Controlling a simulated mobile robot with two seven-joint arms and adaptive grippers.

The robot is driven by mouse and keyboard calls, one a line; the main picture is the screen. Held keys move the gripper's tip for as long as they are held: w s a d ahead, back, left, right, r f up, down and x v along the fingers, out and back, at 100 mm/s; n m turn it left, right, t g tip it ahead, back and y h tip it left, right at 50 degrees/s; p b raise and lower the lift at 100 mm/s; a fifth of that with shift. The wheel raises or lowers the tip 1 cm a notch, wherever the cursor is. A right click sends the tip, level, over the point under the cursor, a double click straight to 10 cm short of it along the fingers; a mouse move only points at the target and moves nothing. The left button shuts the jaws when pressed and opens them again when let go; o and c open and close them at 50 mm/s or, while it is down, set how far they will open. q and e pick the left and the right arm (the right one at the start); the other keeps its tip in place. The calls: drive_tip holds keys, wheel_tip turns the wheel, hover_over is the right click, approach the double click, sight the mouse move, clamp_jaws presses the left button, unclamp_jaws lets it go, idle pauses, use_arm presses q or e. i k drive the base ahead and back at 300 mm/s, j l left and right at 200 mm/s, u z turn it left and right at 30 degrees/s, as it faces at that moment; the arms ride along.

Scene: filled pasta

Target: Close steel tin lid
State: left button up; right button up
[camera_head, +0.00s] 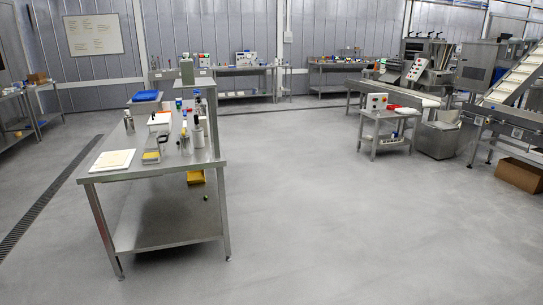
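Neither of my grippers is in view, and nothing shows of my arms.
The table also bears a white board (113,160), a grey cylinder (198,136), a blue tray (146,96) and several bottles. A low steel stand (388,125) and a cardboard box (520,174) are at right. The centre floor is clear.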

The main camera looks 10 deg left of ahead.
sight(158, 141)
drive_tip(key=i+u, duration=0.5)
drive_tip(key=i+l+u, duration=0.3)
drive_tip(key=u, duration=0.15)
drive_tip(key=i+l+u, duration=0.5)
drive_tip(key=i+l, duration=0.45)
drive_tip(key=i, duration=0.3)
